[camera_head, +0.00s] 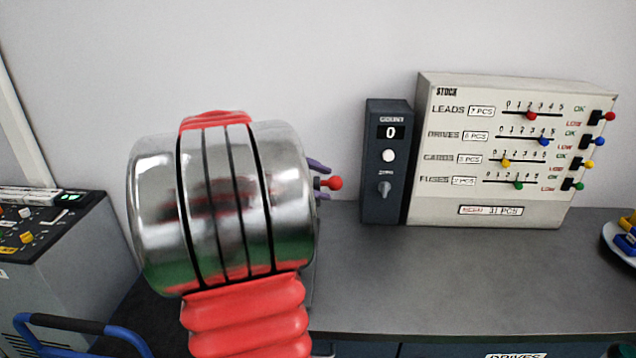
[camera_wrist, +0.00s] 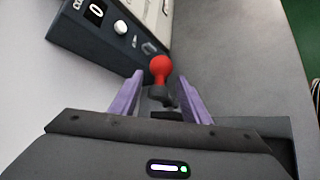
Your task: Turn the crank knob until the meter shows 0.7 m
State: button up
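A red ball knob on a dark stem (camera_wrist: 160,67) stands between the two purple fingers of my gripper (camera_wrist: 160,76) in the wrist view. A gap shows on each side of the ball, so the gripper looks open around it. In the head view the red knob (camera_head: 335,183) shows just right of my gripper's fingertips (camera_head: 319,181), past the big shiny arm link. The rest of the crank is hidden behind my arm. No meter with a reading in metres is in view.
A dark box marked COUNT (camera_head: 387,160) reads 0, with a white button and a small switch. A beige STOCK panel (camera_head: 510,150) with coloured sliders stands beside it. The grey bench (camera_head: 450,280) in front is clear. A control console (camera_head: 50,240) stands at the left.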

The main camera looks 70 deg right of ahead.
jog(key=c, duration=0.9)
jog(key=shift+s+a+f, duration=0.15)
jog(key=shift+a+f, duration=0.2)
jog(key=shift+a, duration=0.25)
jog(key=shift+s+a+f, duration=0.1)
jog(key=shift+a+f, duration=0.2)
jog(key=shift+a, duration=0.3)
jog(key=shift+s+a+f, duration=0.2)
jog(key=shift+a+f, duration=0.6)
jog(key=shift+f, duration=0.2)
jog(key=shift+s+a+f, duration=0.1)
jog(key=shift+a+f, duration=0.1)
jog(key=shift+f, duration=0.5)
jog(key=shift+a+f, duration=0.15)
jog(key=shift+f, duration=0.5)
